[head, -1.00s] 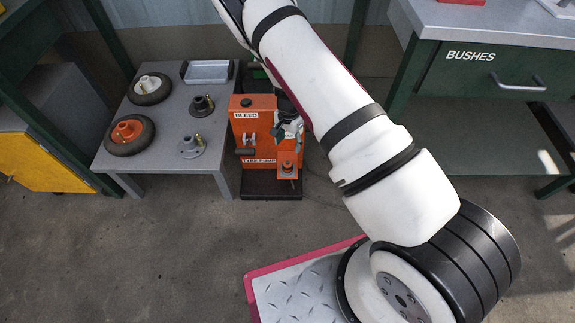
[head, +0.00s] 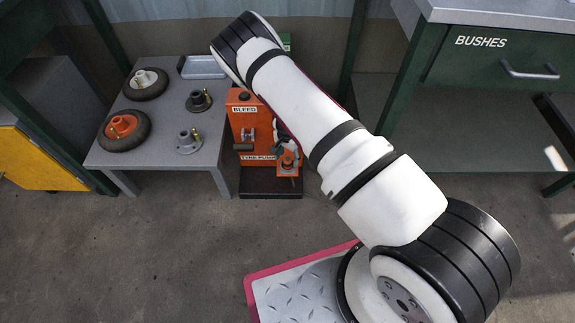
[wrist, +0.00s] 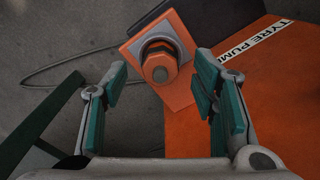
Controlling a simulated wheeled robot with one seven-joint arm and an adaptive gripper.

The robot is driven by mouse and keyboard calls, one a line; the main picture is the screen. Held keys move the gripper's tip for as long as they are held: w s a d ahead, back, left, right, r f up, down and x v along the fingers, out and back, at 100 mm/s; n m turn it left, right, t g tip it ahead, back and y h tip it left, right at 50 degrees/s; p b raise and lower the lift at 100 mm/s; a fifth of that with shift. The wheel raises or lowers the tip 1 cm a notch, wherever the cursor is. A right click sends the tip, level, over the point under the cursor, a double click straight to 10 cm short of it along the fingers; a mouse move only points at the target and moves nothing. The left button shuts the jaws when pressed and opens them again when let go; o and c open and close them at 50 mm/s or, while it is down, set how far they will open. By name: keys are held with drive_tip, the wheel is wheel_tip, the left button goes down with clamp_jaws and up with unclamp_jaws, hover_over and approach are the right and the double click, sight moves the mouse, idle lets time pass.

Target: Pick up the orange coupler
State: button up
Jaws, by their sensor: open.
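The orange coupler (wrist: 160,62) is a small round knob with a dark ring, upright on an orange square plate that juts from the tyre pump. In the head view the coupler (head: 288,159) shows at the pump's lower right, partly hidden by my gripper. My gripper (wrist: 158,86) is open and empty in the wrist view. Its two teal-padded fingers are spread to the left and right, with the coupler between them in the picture, a little beyond the tips. I see no contact. In the head view my gripper (head: 285,147) is just above the coupler, mostly behind my arm.
The orange tyre pump (head: 243,125) stands on a dark base. A grey table (head: 160,115) at left holds two wheels, two metal hubs and a tray (head: 203,67). A bench with a green BUSHES drawer (head: 500,65) is at right. A cable (wrist: 55,75) lies on the floor.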

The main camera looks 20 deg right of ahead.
wheel_tip(320, 180, down, 3)
drive_tip(key=shift+r+b, duration=0.2)
drive_tip(key=shift+b, duration=0.15)
drive_tip(key=shift+c, duration=0.5)
drive_tip(key=c, duration=1.1)
drive_tip(key=shift+o, duration=0.2)
drive_tip(key=shift+r, duration=0.1)
